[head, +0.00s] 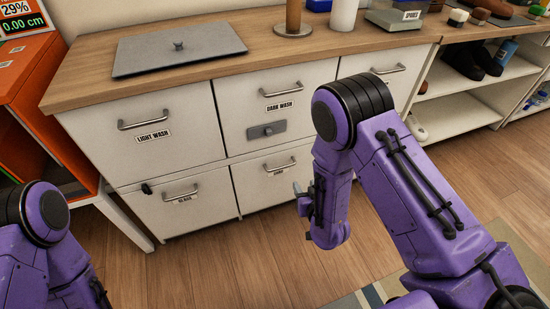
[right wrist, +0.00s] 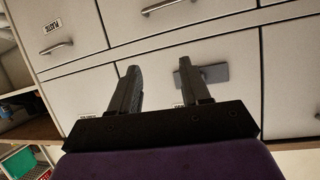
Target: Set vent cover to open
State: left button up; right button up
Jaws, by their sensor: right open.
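A small grey plate with a dark knob or slot, which looks like the vent cover (head: 266,130), is on the front of the upper middle drawer, below the DARK WASH label. I cannot tell whether it is open or closed. It also shows in the right wrist view (right wrist: 213,73), partly behind a finger. My right gripper (head: 301,203) is open and empty, in front of the drawers, to the right of and lower than the plate in the head view. Its two fingers (right wrist: 158,85) point toward the drawer fronts, apart from the plate. My left gripper is out of view.
The upper middle drawer handle (head: 282,89) sits above the plate. The LIGHT WASH drawer handle (head: 144,120) is to the left. Wooden floor (head: 230,260) is clear before the drawers.

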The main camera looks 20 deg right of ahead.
jog(key=w+a+n+t+y+b, duration=0.1)
jog(key=w+a+t+b, duration=0.1)
jog(key=w, duration=0.3)
jog(key=n+t+y+b, duration=0.1)
jog(key=n+t+b, duration=0.1)
jog(key=t, duration=0.1)
send_near(268, 132)
jog(key=w+f, duration=0.1)
jog(key=w, duration=0.7)
jog(key=shift+w+d+f+b, duration=0.2)
jog(key=shift+w+f+b, duration=0.05)
jog(key=shift+f+b, duration=0.15)
grip_shut()
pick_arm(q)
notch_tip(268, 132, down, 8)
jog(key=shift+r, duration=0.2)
pick_arm(e)
jog(key=shift+a, duration=0.1)
